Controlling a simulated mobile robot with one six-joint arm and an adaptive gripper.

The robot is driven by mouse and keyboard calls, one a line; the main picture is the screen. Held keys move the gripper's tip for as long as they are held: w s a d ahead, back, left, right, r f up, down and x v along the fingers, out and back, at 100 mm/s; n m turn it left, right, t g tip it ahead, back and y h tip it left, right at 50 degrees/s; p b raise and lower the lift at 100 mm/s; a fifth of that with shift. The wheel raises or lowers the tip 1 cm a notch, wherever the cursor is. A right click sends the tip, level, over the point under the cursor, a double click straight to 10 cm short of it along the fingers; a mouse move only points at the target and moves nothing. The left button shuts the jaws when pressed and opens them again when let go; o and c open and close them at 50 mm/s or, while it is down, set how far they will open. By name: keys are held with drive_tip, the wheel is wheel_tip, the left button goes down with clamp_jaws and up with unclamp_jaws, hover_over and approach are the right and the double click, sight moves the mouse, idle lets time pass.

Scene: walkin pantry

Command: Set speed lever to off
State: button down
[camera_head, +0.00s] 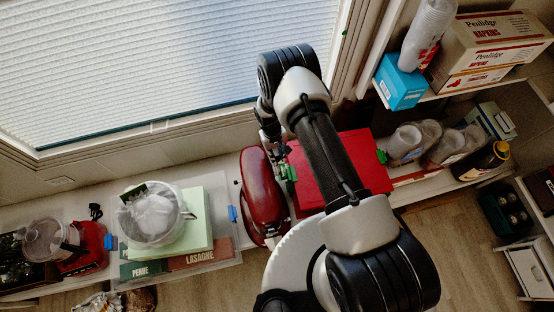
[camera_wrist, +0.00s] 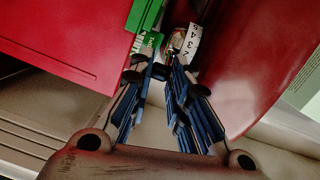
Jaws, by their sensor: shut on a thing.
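A dark red stand mixer (camera_head: 263,192) with a rounded head stands on the counter below the window. In the wrist view its glossy red body (camera_wrist: 248,62) fills the right side. A white speed scale with numerals (camera_wrist: 190,42) shows beside a round metal part. The small dark speed lever (camera_wrist: 158,72) lies between my blue-padded fingertips. My gripper (camera_wrist: 160,78) is shut on it at the mixer's side. In the head view my gripper (camera_head: 271,138) is small and partly hidden by my arm; the lever cannot be made out there.
A bright red box (camera_head: 360,165) with green clips stands close right of the mixer; it also shows in the wrist view (camera_wrist: 55,42). A clear pot (camera_head: 152,218) on boxes is to the left. Clear jars (camera_head: 405,142) stand on the right. The window (camera_head: 170,65) is behind.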

drive_tip(key=shift+w+f+g+h+b, duration=0.35)
drive_tip(key=shift+w+g+b, duration=0.55)
drive_tip(key=shift+b, duration=0.95)
drive_tip(key=shift+s, duration=0.25)
drive_tip(key=c, duration=1.8)
unclamp_jaws()
drive_tip(key=v, duration=1.2)
drive_tip(key=shift+w, duration=0.2)
drive_tip(key=shift+d, duration=0.15)
